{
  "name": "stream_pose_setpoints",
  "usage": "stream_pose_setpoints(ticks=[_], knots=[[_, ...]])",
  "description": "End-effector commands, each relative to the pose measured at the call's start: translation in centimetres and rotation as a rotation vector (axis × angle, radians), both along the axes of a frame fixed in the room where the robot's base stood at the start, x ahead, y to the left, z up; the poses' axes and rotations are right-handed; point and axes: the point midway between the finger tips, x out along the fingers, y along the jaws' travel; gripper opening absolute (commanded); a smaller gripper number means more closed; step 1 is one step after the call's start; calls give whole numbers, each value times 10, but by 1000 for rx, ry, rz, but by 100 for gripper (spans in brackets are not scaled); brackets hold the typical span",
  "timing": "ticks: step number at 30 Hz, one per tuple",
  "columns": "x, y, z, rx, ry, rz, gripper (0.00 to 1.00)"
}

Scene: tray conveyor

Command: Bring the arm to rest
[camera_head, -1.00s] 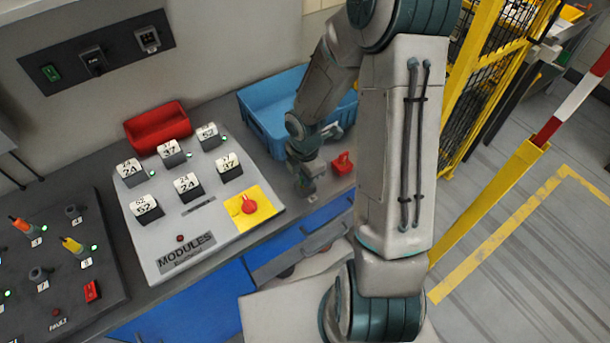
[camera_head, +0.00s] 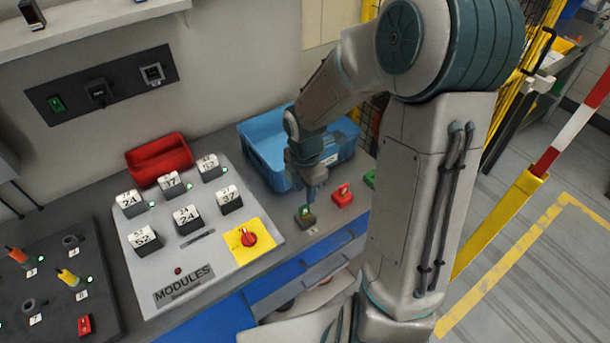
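My arm is bent over the right end of the bench, not folded in. My gripper (camera_head: 310,197) points down in front of the blue bin, just above a small dark block with a yellow-green top (camera_head: 305,217). The fingertips are small and partly merge with the block, so I cannot tell whether they are open or shut, or whether they touch it.
A blue bin (camera_head: 262,150) stands behind my gripper. A red block (camera_head: 342,196) and a green piece (camera_head: 370,178) are to its right. The MODULES board (camera_head: 200,255) and a red tray (camera_head: 158,160) are left. A yellow post (camera_head: 500,220) stands right.

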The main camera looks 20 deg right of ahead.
Motion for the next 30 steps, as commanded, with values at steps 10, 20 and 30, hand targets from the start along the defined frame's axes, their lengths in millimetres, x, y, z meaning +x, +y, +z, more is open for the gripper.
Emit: stream_pose_setpoints(ticks=[10,20,30], knots=[[1,0,45,-1,-1,-1,34],[-2,0,49,-10,-5,-37,34],[-47,-4,79,-69,-137,-667,34]])
